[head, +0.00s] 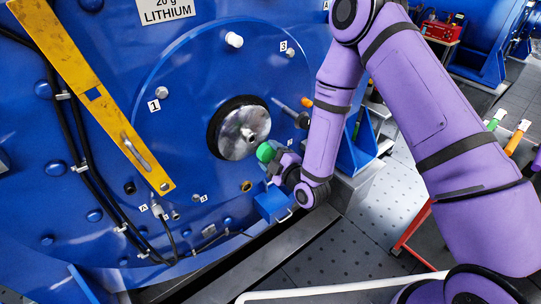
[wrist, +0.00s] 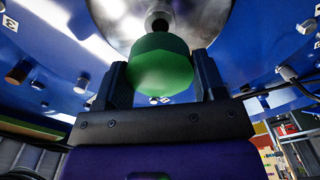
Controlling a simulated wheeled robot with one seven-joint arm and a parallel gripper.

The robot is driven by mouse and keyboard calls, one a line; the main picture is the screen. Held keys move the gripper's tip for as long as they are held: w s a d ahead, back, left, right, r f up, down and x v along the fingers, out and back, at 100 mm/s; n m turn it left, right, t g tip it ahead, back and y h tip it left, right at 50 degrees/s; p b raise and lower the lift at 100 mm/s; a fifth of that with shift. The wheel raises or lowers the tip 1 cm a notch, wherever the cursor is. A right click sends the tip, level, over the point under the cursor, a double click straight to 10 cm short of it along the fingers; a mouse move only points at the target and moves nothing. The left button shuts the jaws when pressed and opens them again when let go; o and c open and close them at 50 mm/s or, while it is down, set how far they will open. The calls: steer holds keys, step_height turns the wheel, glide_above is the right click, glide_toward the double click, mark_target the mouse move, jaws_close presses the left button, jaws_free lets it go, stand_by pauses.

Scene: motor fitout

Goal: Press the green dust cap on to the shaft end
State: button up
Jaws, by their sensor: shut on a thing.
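The green dust cap (head: 265,152) is held in my gripper (head: 273,157), which is shut on it. In the wrist view the cap (wrist: 160,65) sits between the two dark fingers of my gripper (wrist: 160,80). The shaft end (head: 247,134) is a bright metal disc with a small centre boss, set in a dark round opening of the blue motor face. In the head view the cap is just to the lower right of the disc. In the wrist view the shaft end (wrist: 158,20) shows right behind the cap's top edge. I cannot tell whether they touch.
A yellow bar (head: 95,95) and black cables cross the blue motor face (head: 190,110) at left. Bolts and a white knob (head: 234,39) stick out around the disc. A blue box (head: 271,204) is below my gripper. A red-framed cart stands at right.

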mark_target(254, 141)
steer(key=shift+x, duration=2.75)
steer(key=shift+x, duration=1.65)
steer(key=o, duration=1)
steer(key=shift+c, duration=0.2)
steer(key=v, duration=1.1)
